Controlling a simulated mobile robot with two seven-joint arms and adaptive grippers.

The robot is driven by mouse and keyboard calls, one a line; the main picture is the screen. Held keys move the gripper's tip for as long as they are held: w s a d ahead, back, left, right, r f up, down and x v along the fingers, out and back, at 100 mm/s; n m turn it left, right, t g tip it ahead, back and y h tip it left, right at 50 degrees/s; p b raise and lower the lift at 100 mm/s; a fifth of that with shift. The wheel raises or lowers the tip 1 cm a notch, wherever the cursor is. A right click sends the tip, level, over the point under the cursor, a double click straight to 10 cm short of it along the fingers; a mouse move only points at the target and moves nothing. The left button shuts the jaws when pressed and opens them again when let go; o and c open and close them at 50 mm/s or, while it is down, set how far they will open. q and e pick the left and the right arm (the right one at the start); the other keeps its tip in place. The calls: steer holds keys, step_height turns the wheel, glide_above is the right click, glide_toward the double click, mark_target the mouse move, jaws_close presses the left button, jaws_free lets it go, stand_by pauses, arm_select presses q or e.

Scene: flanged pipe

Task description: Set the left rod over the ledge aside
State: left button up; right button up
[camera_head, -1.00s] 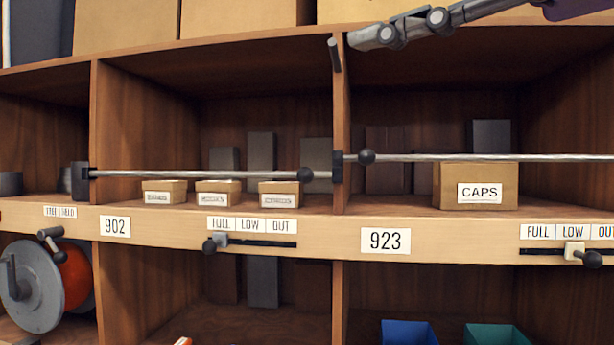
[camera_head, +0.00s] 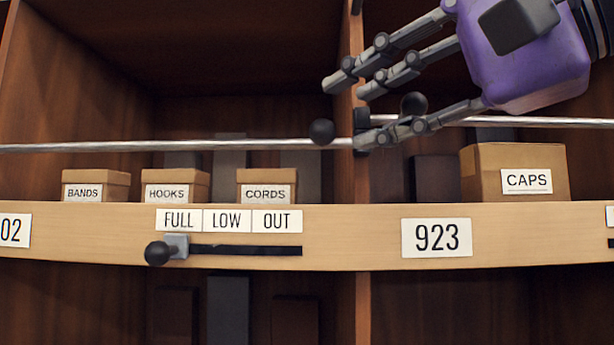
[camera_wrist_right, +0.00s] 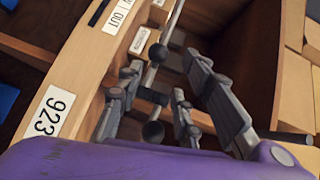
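The left rod (camera_head: 200,145) is a thin metal bar running level above the ledge (camera_head: 330,233) and in front of three small boxes. Its black ball knob (camera_head: 321,132) is near its right end, by the dark holder on the divider. In the right wrist view the left rod's knob (camera_wrist_right: 158,53) shows beyond the fingertips. My right gripper (camera_head: 351,112) is open, with two fingers above the rod's right end and one lower finger in front of the holder. No rod is clearly gripped. The rod's left end is out of view. My left gripper is not in view.
A second rod (camera_head: 520,121) with its own knob (camera_head: 413,103) spans the right bay, close behind my fingers. The divider (camera_head: 352,50) stands between the bays. A CAPS box (camera_head: 515,172) sits at right. A slider knob (camera_head: 158,253) sticks out below FULL.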

mark_target(323, 136)
steer(key=x, duration=0.5)
steer(key=shift+w+a+f+p, duration=0.1)
steer(key=shift+a+f+p, duration=0.15)
steer(key=shift+f+p, duration=0.05)
steer(key=shift+w+a+f, duration=0.1)
steer(key=shift+w+a, duration=0.25)
steer(key=shift+a, duration=0.05)
steer(key=shift+w+a, duration=0.1)
steer(key=shift+w, duration=0.05)
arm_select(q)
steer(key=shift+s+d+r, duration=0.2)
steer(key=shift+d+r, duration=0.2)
arm_select(e)
steer(key=shift+w+f, duration=0.1)
steer(key=shift+c, duration=0.6)
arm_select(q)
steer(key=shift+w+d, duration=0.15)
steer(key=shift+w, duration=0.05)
arm_select(e)
jaws_close()
